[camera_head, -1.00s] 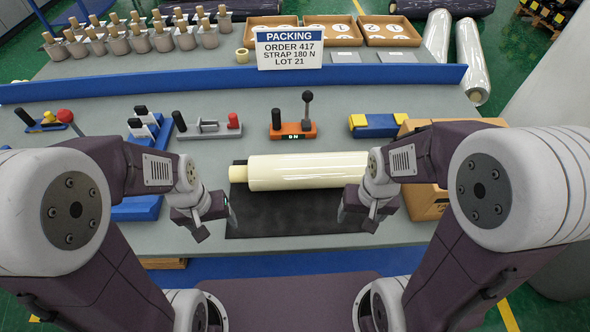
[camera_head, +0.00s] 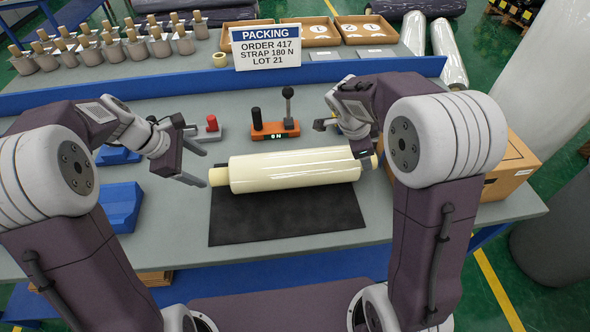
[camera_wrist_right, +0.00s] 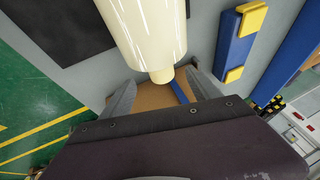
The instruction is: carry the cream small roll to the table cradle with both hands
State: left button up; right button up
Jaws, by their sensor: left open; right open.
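The cream small roll (camera_head: 295,170) lies on a dark mat on the table, with a narrower core stub at each end. My left gripper (camera_head: 206,170) is open beside the left stub, with its fingers pointing toward it. My right gripper (camera_head: 366,158) is at the roll's right end. In the right wrist view its open fingers (camera_wrist_right: 160,90) stand on either side of the right stub, and contact cannot be made out. Blue blocks (camera_head: 120,206) stand at the left; I cannot tell whether they are the table cradle.
An orange tool stand (camera_head: 274,130) and a red-knobbed clamp (camera_head: 212,124) stand behind the roll. A cardboard box (camera_head: 512,172) is at the right. The mat's front part (camera_head: 290,218) is clear.

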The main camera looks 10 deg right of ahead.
aim_at(213, 174)
pick_arm(q)
jog(key=x, duration=0.9)
jog(key=shift+a+f, duration=0.1)
pick_arm(e)
jog(key=x, duration=0.9)
jog(key=shift+a, duration=0.1)
pick_arm(q)
grip_shut()
pick_arm(e)
grip_shut()
